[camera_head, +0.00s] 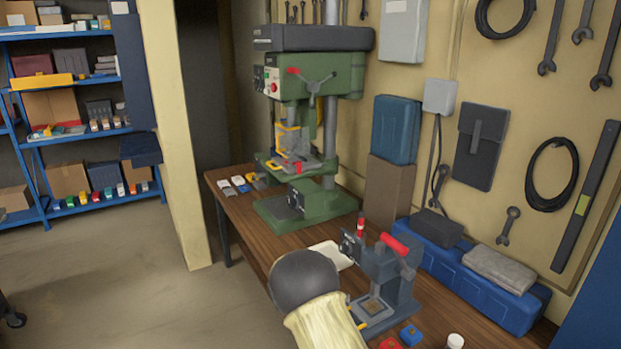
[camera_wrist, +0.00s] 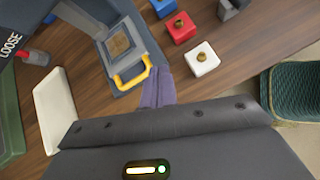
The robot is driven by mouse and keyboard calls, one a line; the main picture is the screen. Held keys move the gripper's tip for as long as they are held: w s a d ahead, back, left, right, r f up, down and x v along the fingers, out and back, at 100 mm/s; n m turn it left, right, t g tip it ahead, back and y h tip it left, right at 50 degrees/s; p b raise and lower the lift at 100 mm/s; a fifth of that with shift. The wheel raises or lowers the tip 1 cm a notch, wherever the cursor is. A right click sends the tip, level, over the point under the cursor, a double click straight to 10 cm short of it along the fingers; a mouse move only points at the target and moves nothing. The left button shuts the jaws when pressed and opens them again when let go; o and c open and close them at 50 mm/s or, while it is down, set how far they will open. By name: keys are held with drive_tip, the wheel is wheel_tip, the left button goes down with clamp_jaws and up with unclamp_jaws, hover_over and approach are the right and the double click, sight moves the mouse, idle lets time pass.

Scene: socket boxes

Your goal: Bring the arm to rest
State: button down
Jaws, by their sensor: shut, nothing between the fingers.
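My gripper (camera_wrist: 158,84) shows in the wrist view as two purple-grey fingers closed together with nothing between them. It is above the wooden bench, just beside the yellow handle (camera_wrist: 134,76) of a grey press fixture (camera_wrist: 106,42). I cannot tell whether the fingers touch the handle. In the camera_head view, my dark joint and cream arm link stand in front of the bench and hide the gripper. The fixture with its red lever shows there too (camera_head: 392,270).
A red box (camera_wrist: 181,28), a white box (camera_wrist: 202,60) and a blue box (camera_wrist: 164,6) sit right of the fixture. A white tray (camera_wrist: 53,108) lies to its left. A green drill press (camera_head: 312,205) stands farther back. A teal chair (camera_wrist: 292,92) is beyond the bench edge.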

drive_tip(key=s+d+r+m+y, duration=0.2)
drive_tip(key=s+r+m+y, duration=0.2)
drive_tip(key=s+m, duration=0.6)
drive_tip(key=s+d+r+m+y, duration=0.3)
drive_tip(key=s+r+m, duration=0.6)
drive_tip(key=s, duration=0.7)
drive_tip(key=shift+s+d+r+m+g+y, duration=0.2)
drive_tip(key=shift+s+r+m+g+y, duration=0.15)
drive_tip(key=shift+y, duration=0.45)
drive_tip(key=shift+w, duration=0.1)
